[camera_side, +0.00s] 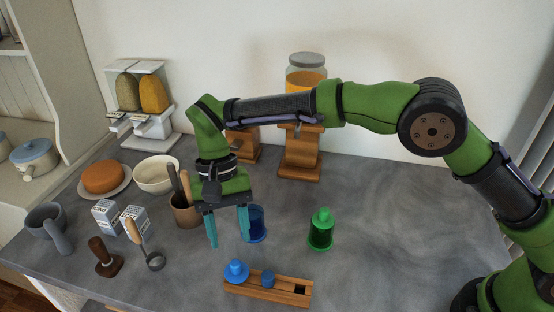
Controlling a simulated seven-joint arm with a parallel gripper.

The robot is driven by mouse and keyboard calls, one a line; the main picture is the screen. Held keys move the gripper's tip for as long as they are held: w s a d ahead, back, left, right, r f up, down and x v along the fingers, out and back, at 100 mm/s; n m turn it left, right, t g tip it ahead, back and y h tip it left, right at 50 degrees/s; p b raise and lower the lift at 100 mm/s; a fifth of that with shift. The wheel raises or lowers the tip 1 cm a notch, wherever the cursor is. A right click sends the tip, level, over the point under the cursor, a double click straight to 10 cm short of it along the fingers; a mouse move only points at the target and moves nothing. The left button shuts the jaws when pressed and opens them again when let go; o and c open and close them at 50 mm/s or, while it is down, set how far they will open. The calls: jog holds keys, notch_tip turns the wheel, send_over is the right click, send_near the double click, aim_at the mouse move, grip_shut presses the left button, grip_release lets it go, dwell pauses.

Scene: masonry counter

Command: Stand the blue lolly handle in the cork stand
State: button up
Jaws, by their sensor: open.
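The blue lolly handle (236,270), a round flange with a knob on top, sits upright at the left end of the wooden stand (284,295), at the front of the counter. I cannot tell whether it is seated in a hole. A small blue cylinder (268,279) stands in the stand's middle. A dark square opening shows empty at its right end. My gripper (228,241) is open, fingers pointing down with nothing between them, above and behind the handle in the picture.
A blue cup (256,226) stands just behind my right finger. A green capped vessel (321,231) stands to the right. A utensil pot (184,212), tamper (104,257) and portafilter-like tool (145,248) are left. The counter's right side is clear.

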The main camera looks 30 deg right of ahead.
jog(key=v, duration=1)
jog(key=shift+r, duration=0.25)
jog(key=shift+w, duration=0.1)
